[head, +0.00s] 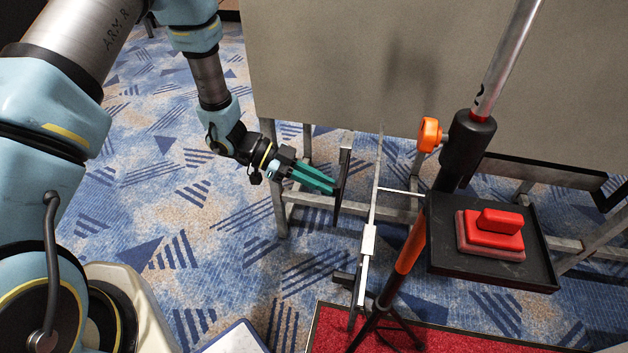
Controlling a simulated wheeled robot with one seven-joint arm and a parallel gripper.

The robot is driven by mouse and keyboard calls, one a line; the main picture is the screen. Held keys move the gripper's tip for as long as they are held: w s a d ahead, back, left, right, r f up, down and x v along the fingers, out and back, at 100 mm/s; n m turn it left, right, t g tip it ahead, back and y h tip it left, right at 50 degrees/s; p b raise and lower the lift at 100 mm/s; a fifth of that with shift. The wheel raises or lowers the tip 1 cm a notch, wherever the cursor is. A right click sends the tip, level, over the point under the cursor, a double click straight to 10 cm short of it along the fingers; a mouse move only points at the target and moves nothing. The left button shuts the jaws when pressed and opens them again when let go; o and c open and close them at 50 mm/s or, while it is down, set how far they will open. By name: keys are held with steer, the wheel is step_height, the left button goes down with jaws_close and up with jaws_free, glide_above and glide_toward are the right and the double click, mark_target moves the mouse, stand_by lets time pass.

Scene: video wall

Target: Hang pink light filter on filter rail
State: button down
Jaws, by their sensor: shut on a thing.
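My gripper (328,186), with teal fingers, reaches in from the left and is shut on a thin dark frame (345,163). The frame stands upright and nearly edge-on to the head view, so its face and any pink colour are hidden. It is likely the pink light filter. A slim grey upright bar (376,190) with a pale block on it stands just right of the frame; it may be the filter rail, though I cannot tell. A gap shows between the frame and this bar.
A light stand (410,247) with an orange knob (429,134) rises at the right. Its black tray (545,270) holds a red block-like object (490,232). A large grey panel (330,60) stands behind on metal legs. A red mat (450,338) lies at the front.

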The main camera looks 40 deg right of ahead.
steer(key=r+b+x, duration=0.1)
steer(key=b+x, duration=0.1)
steer(key=x, duration=0.4)
steer(key=shift+s+d, duration=0.4)
steer(key=shift+s, duration=0.1)
stand_by(0.4)
steer(key=c, duration=0.8)
jaws_free()
